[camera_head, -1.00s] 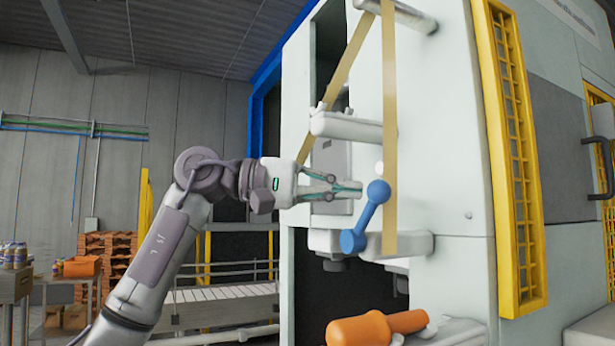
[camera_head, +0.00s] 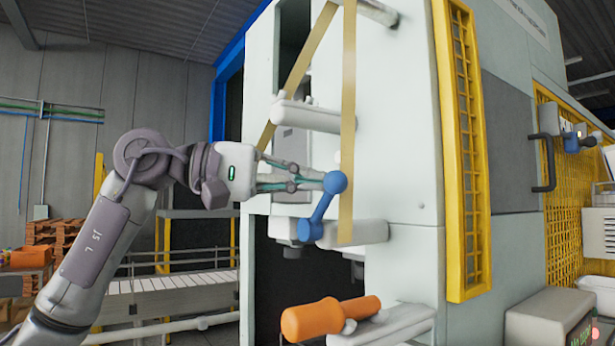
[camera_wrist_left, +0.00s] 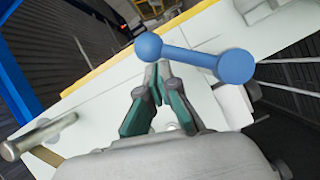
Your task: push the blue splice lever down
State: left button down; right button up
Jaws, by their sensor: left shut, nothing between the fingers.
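The blue splice lever (camera_head: 322,211) has a ball at each end and stands tilted on the front of the white machine, upper ball to the right, lower ball to the left. My left gripper (camera_head: 325,181) is shut and empty. In the head view its fingertips overlap the left side of the upper ball; I cannot tell whether they touch. In the left wrist view the lever (camera_wrist_left: 195,58) lies across the picture just beyond the closed fingertips (camera_wrist_left: 158,68), nearest its smaller ball. My right gripper is not in view.
A tan tape strip (camera_head: 347,130) hangs behind the lever, running over white rollers (camera_head: 307,115). Below is an orange handle (camera_head: 325,318) on a white bracket. A yellow guard frame (camera_head: 461,150) stands to the right. A conveyor (camera_head: 180,285) runs at the lower left.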

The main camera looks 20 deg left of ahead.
aim_at(328, 204)
pick_arm(q)
jog(key=shift+d, duration=0.1)
jog(key=shift+s+d+f+m, duration=0.1)
jog(key=shift+m, duration=0.2)
jog(key=d+f+m+y+p, duration=0.1)
jog(key=s+m+y+p, duration=0.1)
jog(key=m, duration=0.1)
jog(key=s+d+f+m+y+p, duration=0.1)
jog(key=shift+d+f+m+t, duration=0.3)
jog(key=shift+m, duration=0.1)
jog(key=shift+s+d+f, duration=0.1)
jog(key=shift+d+f, duration=0.05)
jog(key=shift+f, duration=0.2)
dwell(0.4)
